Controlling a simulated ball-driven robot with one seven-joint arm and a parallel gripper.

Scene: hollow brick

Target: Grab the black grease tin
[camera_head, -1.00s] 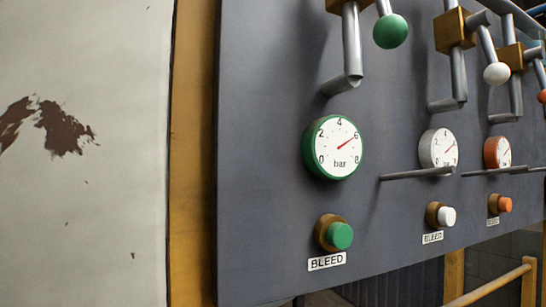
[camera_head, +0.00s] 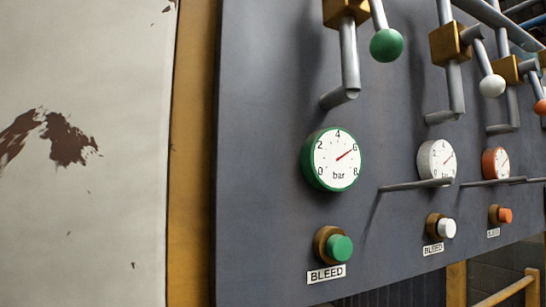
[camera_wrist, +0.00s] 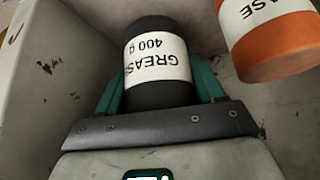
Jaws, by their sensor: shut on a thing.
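The black grease tin (camera_wrist: 152,30) is in the middle of the wrist view. Its white label reads "GREASE 400 g" and appears upside down. My gripper (camera_wrist: 158,82) has a green finger on each side of the tin and is shut on it. The tin's lower end is close to the dark bar at the base of the fingers. Neither the tin nor my gripper shows in the head view.
An orange grease tin (camera_wrist: 275,50) is close by on the right. Pale, chipped walls surround both tins. The head view shows a grey panel (camera_head: 265,150) with a green-rimmed gauge (camera_head: 332,160), levers and bleed buttons, and a wooden rail (camera_head: 505,292) at lower right.

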